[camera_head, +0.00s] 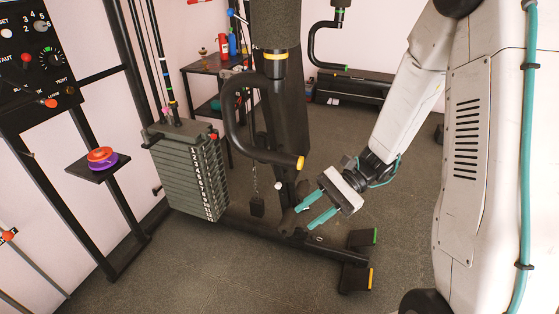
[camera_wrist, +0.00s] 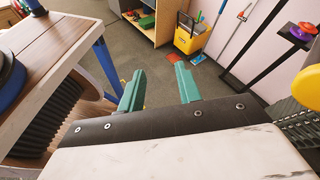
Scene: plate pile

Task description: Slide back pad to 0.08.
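A dark, thick textured pad (camera_head: 276,24) stands upright at the top middle of the head view, cut off by the upper edge; it looks like the back pad. A dark upright (camera_head: 288,120) runs below it to the machine's base. My gripper (camera_head: 304,218) has two teal fingers, spread apart with nothing visible between them. It is low, just right of the foot of the upright and well below the pad. In the wrist view my gripper (camera_wrist: 159,88) is also open, with floor between the fingers. I cannot identify the back pad there, nor read any position scale.
A curved black handle (camera_head: 236,110) with a yellow end hangs near the upright. The numbered weight stack (camera_head: 190,165) stands left. The base's crossbar foot (camera_head: 358,262) lies below my gripper. A wooden table (camera_wrist: 55,55) and a yellow bucket (camera_wrist: 192,36) show in the wrist view.

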